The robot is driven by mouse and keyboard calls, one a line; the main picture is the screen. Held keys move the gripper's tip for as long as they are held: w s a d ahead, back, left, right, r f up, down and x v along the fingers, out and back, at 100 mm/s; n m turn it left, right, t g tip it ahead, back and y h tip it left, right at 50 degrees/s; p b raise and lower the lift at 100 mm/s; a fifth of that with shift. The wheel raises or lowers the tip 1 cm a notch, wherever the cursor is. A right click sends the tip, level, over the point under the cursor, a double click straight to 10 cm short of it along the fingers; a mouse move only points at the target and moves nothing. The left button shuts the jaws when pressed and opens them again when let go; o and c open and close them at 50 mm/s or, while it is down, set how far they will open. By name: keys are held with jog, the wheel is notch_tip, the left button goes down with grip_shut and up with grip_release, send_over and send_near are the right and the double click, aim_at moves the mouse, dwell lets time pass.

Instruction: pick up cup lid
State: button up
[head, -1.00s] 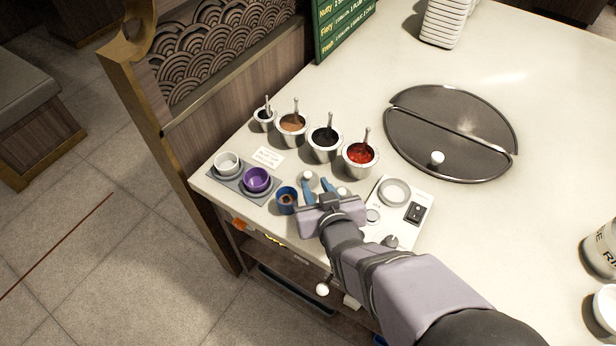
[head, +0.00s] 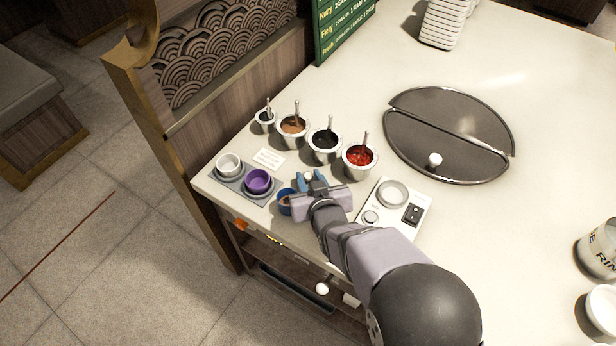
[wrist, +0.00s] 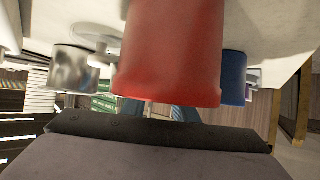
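My gripper (head: 311,178) is over the counter, its blue fingers pointing away and apart. A small white knob (head: 308,175) shows between the fingertips; whether they touch it I cannot tell. Whatever lies under the knob is hidden. In the wrist view, which appears upside down, a pale round disc with a knob (wrist: 95,34), likely a lid, lies on the counter at the left. A red cup (wrist: 170,50) fills the middle there, hiding part of the fingers; my arm hides it in the head view. A blue cup (head: 284,203) stands left of my gripper.
Metal sauce pots with spoons, one with red sauce (head: 360,159), stand behind my gripper. A grey tray (head: 242,185) at left holds a white cup (head: 228,164) and a purple cup (head: 258,181). A white device (head: 400,224) lies to the right.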

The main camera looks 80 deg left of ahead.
jog(key=shift+c, duration=0.2)
grip_shut()
notch_tip(320, 180, up, 10)
jog(key=b, duration=0.2)
jog(key=s+d+r+n+g+p, duration=0.1)
jog(key=s+r+p, duration=0.3)
jog(key=s+p, duration=0.2)
jog(key=shift+m+t, duration=0.4)
jog(key=shift+s+d+f+p, duration=0.1)
jog(key=shift+d+f+p, duration=0.3)
jog(key=shift+d, duration=0.5)
jog(key=shift+d+f+p, duration=0.25)
jog(key=shift+d+p, duration=0.2)
jog(key=shift+d, duration=0.4)
jog(key=shift+s+d+f+p, duration=0.1)
jog(key=shift+d+f+p, duration=0.3)
jog(key=shift+d, duration=0.5)
